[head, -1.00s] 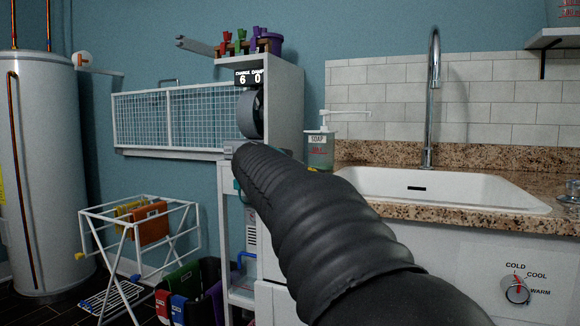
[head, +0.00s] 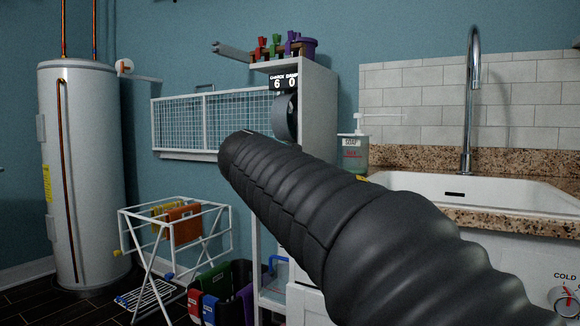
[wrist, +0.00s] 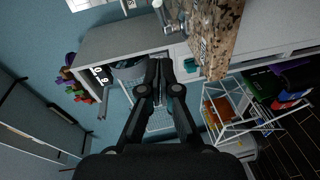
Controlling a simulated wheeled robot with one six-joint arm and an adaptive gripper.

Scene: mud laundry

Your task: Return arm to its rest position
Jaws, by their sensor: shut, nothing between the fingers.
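My gripper (wrist: 158,92) shows in the wrist view, its two dark fingers together at the tips with nothing between them. In the head view my black ribbed arm crosses from the lower right towards the middle and hides the gripper. The wrist view is turned on its side. In it the fingers overlap the wire mesh panel and the cabinet beyond; I cannot tell how far off these are.
A white sink (head: 480,190) in a granite counter is on the right, with a soap bottle (head: 354,152). A tall shelf cabinet (head: 318,110), a wire rack (head: 205,122), a drying rack (head: 150,250) with cloths, coloured bins (head: 215,300) and a water heater (head: 80,160) stand further left.

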